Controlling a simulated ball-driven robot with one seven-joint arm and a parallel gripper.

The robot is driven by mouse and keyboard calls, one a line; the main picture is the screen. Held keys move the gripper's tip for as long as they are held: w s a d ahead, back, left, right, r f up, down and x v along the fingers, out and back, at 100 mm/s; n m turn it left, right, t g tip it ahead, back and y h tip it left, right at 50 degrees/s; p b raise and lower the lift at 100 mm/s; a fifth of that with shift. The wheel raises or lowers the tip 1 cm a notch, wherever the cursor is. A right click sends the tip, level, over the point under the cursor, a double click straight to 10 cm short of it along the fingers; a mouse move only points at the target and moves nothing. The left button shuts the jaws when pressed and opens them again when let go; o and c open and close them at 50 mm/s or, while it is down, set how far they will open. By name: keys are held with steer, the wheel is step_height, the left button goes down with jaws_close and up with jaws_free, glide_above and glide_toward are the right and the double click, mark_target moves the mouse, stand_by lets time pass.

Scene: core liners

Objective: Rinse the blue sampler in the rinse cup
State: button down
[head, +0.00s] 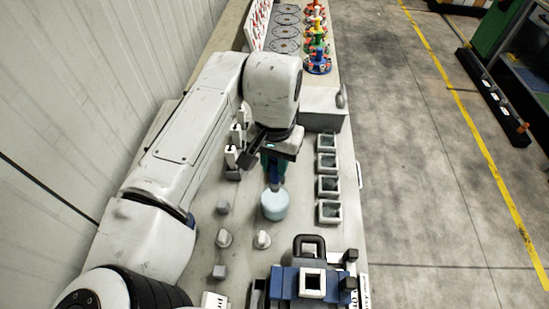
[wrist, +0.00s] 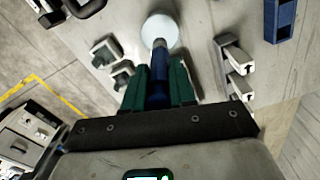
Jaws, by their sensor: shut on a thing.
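The blue sampler (head: 276,179) is held below my gripper (head: 273,166), with its lower end at the top of the rinse cup (head: 274,206). In the wrist view the sampler (wrist: 159,72) sits between the two green fingers of my gripper (wrist: 158,84), which is shut on it. The rinse cup, a pale blue-white round vessel, also shows in the wrist view (wrist: 160,27), with the sampler's tip over it. I cannot tell whether the tip is inside the cup or just above it.
Square, open-topped containers (head: 329,211) stand in a row right of the cup. Small grey blocks and white clips (head: 262,239) stand left and in front of it. A blue and black device (head: 312,281) stands at the front. Colourful holders (head: 318,62) stand at the far end.

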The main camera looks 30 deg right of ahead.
mark_target(275, 185)
step_height(275, 185, down, 3)
steer(key=shift+r+b, duration=0.1)
steer(key=shift+b, duration=1)
steer(key=shift+f+b, duration=1.45)
steer(key=shift+f, duration=1.45)
steer(key=shift+f, duration=0.15)
steer(key=shift+f+b, duration=0.3)
steer(key=shift+f, duration=0.25)
steer(key=shift+r+p, duration=0.75)
steer(key=shift+p, duration=0.05)
steer(key=shift+f, duration=0.1)
